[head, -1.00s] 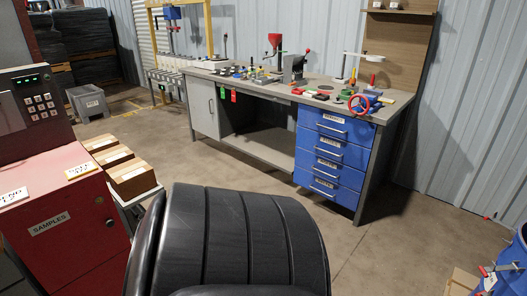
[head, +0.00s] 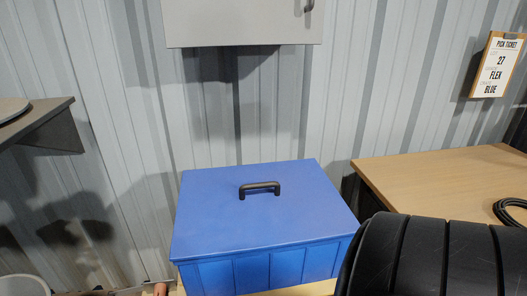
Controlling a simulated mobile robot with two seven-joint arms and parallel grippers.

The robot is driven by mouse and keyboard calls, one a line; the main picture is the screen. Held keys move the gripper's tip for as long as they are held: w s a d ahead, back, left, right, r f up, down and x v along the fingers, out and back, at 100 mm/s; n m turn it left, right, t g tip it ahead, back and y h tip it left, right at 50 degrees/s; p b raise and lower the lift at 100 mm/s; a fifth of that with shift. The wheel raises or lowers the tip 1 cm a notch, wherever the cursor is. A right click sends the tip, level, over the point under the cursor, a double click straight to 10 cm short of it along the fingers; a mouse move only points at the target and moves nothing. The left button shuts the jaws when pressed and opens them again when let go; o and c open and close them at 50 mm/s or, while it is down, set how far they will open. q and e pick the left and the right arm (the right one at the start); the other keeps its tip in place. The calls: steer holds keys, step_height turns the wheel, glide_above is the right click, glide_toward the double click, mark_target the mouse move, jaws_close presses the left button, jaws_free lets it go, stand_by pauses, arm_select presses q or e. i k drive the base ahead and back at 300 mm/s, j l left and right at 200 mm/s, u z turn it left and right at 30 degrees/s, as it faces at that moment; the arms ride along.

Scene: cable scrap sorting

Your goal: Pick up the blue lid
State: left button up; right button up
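The blue lid (head: 240,212) lies flat on top of a blue bin (head: 270,268) near the middle of the head view. A black handle (head: 260,187) stands up from the lid's centre. The lid looks level and covers the bin's whole top. Neither of my grippers is in the picture. A dark, ribbed rounded shape fills the lower right and hides what is behind it.
A corrugated metal wall is behind the bin, with a grey cabinet (head: 243,22) above it. A wooden table (head: 420,177) at right holds a black cable coil (head: 513,211). A pick ticket (head: 497,66) hangs there. A dark shelf (head: 45,130) juts in at left.

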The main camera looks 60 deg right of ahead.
mark_target(234, 210)
steer(key=z, duration=1.9)
steer(key=i+l+u, duration=0.2)
steer(key=l+u, duration=0.15)
steer(key=l, duration=0.25)
